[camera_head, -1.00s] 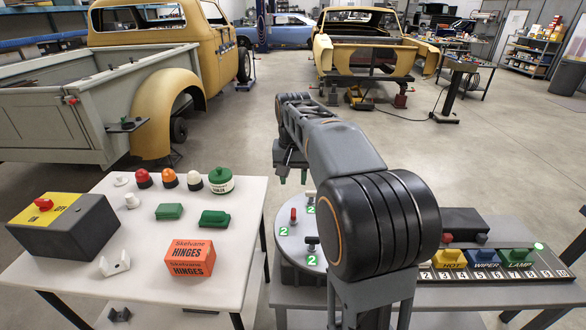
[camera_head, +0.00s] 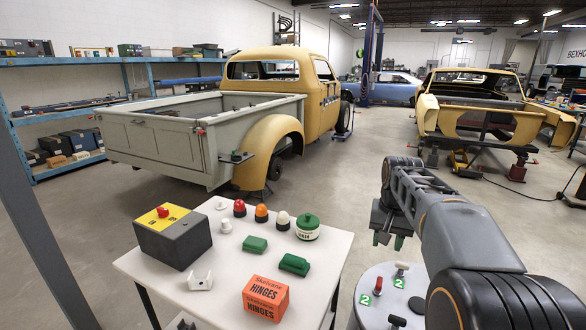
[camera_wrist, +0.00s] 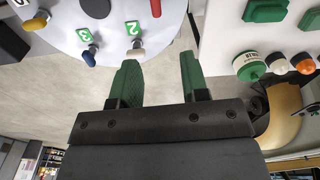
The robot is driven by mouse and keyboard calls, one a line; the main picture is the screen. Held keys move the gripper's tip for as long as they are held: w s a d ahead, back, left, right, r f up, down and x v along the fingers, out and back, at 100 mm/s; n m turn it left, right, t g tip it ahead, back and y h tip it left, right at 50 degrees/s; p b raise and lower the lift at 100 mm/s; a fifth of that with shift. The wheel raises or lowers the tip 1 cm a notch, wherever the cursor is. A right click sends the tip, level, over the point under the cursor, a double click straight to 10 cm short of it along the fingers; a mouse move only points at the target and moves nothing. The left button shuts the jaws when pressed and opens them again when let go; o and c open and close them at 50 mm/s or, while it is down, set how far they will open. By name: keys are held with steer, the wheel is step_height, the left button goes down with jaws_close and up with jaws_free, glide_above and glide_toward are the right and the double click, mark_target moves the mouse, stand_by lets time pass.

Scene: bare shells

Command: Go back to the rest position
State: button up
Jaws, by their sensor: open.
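My gripper (camera_wrist: 160,82) is open and empty in the wrist view, its two green fingers apart with grey floor between them. In the head view my gripper (camera_head: 389,240) hangs at the end of my dark arm, above the gap between the white table and the round grey stand. No rest position marker shows.
The white table (camera_head: 225,290) holds a yellow-topped box (camera_head: 172,235), an orange hinges box (camera_head: 265,298), green blocks and several small domes. The round stand (camera_head: 375,300) carries small levers and green "2" labels. A pickup truck (camera_head: 200,125) stands behind. Floor in the middle is clear.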

steer(key=s+a+f+n+t+p, duration=0.1)
steer(key=s+a+f+n, duration=0.1)
steer(key=s+a, duration=0.3)
steer(key=s+a+f+n+t+p, duration=0.1)
steer(key=s+a+f, duration=0.4)
steer(key=s, duration=0.6)
steer(key=shift+s+f+n+t, duration=0.2)
steer(key=shift+s+n+t, duration=0.25)
steer(key=shift+n, duration=0.65)
